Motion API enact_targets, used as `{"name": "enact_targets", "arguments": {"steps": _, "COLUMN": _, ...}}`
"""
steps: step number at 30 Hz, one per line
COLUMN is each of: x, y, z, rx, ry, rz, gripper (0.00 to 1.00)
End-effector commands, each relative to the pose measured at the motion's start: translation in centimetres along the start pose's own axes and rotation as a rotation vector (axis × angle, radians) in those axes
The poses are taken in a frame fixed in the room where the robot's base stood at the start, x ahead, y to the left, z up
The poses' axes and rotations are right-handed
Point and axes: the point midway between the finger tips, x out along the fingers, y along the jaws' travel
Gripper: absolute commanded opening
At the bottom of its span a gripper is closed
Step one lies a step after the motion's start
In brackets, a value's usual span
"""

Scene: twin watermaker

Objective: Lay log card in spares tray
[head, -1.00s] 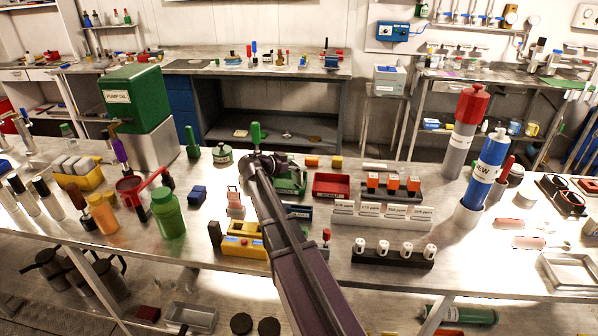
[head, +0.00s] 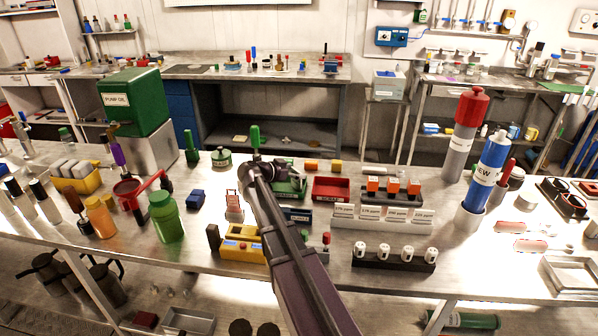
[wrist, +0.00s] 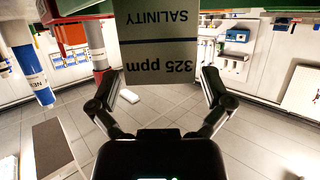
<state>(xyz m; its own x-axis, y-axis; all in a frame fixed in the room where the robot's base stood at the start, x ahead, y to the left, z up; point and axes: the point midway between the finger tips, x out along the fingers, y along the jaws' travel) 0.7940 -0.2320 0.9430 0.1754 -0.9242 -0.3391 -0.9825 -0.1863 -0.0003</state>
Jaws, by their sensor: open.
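A pale card (wrist: 160,45) printed "SALINITY 325 ppm" shows upside down at the top centre of the wrist view, in front of my gripper. My gripper (wrist: 160,84) is open, with one finger to each side below the card; I cannot tell whether they touch it. In the head view my gripper (head: 266,170) is over the middle of the bench, mostly hidden by my arm, and no card can be made out at it. A shallow grey metal tray (head: 553,276) lies at the right front of the bench; I cannot tell if it is the spares tray.
A red tray (head: 331,198) and a row of white ppm cards (head: 383,226) stand right of my arm. A black rack of white caps (head: 393,265) is in front. Blue-white cylinder (head: 487,172) and red-topped cylinder (head: 461,150) stand tall at right. Bare bench lies before the grey tray.

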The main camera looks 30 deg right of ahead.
Motion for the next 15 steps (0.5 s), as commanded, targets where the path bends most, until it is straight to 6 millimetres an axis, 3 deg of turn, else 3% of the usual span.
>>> {"name": "enact_targets", "arguments": {"steps": 11, "x": -0.2, "y": 0.0, "z": -0.4, "rx": 0.0, "ry": 0.0, "rz": 0.0, "gripper": 1.0}}
{"name": "enact_targets", "arguments": {"steps": 15, "x": -1.4, "y": 0.0, "z": -0.4, "rx": -0.001, "ry": 0.0, "rz": -0.001, "gripper": 1.0}}
